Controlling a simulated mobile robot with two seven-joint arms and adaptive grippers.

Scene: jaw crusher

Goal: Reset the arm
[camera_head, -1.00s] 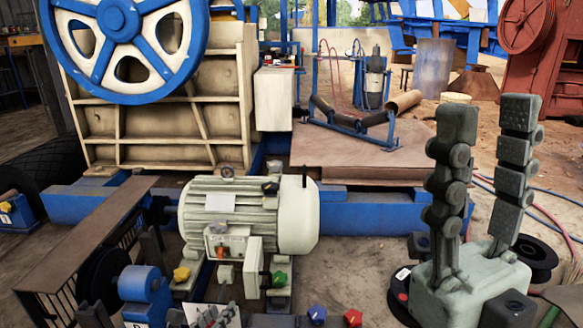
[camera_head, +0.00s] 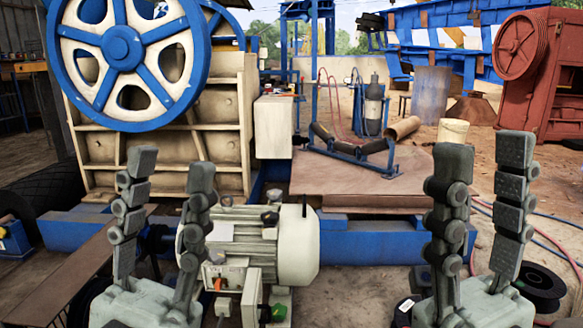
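My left gripper (camera_head: 166,165) stands upright at the lower left with its two dark fingers spread apart and nothing between them. It is in front of the left end of the cream electric motor (camera_head: 268,240) and hides part of it. My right gripper (camera_head: 484,155) stands upright at the lower right, also with fingers apart and empty. The jaw crusher (camera_head: 215,150), with its blue and cream flywheel (camera_head: 124,48), stands behind my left gripper. No gripper touches anything that I can see.
A blue beam (camera_head: 385,240) runs behind the motor. A brown plate (camera_head: 350,180) lies behind it, with a blue roller frame (camera_head: 350,143) on top. A black cable reel (camera_head: 541,287) and hoses lie at the right. Red machinery (camera_head: 545,75) stands at the back right.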

